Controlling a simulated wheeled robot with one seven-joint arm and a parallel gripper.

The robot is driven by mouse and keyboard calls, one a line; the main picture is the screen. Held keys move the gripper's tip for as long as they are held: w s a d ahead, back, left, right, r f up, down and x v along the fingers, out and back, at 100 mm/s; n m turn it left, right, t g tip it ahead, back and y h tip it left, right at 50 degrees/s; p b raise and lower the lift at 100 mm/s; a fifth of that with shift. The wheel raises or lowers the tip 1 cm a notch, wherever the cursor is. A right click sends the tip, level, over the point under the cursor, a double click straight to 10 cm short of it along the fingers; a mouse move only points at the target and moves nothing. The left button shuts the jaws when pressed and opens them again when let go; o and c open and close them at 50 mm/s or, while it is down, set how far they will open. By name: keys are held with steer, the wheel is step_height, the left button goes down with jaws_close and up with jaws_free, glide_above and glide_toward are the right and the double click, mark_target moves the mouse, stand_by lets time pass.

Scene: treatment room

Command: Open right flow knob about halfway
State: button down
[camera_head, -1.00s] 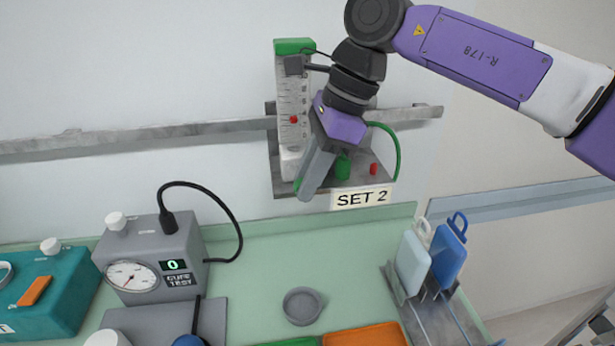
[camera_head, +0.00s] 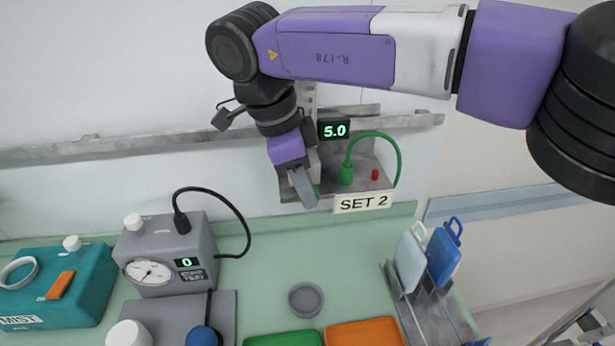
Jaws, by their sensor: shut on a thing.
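The flow unit (camera_head: 376,190) hangs on the wall rail, with a "SET 2" label (camera_head: 363,203) on its front edge. Its display (camera_head: 334,130) reads 5.0. My gripper (camera_head: 306,190) is at the lower front left of the unit, pointing down, and is shut on the flow knob. A bit of the green knob (camera_head: 317,191) shows beside the fingers; the rest is hidden. My arm covers most of the scale tube, so its float cannot be seen. A green outlet (camera_head: 347,174) with a green hose and a small red part (camera_head: 375,175) sit to the right of my gripper.
Below stand a grey cuff tester (camera_head: 165,250) reading 0, a teal box (camera_head: 60,285), a grey round dish (camera_head: 305,300), green and orange trays (camera_head: 365,334), and a rack with blue and pale holders (camera_head: 443,255). The green counter (camera_head: 290,245) under my gripper is clear.

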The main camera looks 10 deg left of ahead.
steer(key=shift+s+f+h+p, duration=0.15)
steer(key=shift+s+h+p, duration=0.15)
steer(key=shift+h, duration=0.3)
steer(key=shift+a+f, duration=0.1)
steer(key=c, duration=1.3)
jaws_free()
steer(key=shift+r, duration=0.2)
steer(key=shift+a+r, duration=0.1)
steer(key=shift+r, duration=0.15)
steer(key=b+v, duration=0.1)
steer(key=v, duration=0.6)
steer(key=shift+s+a, duration=0.1)
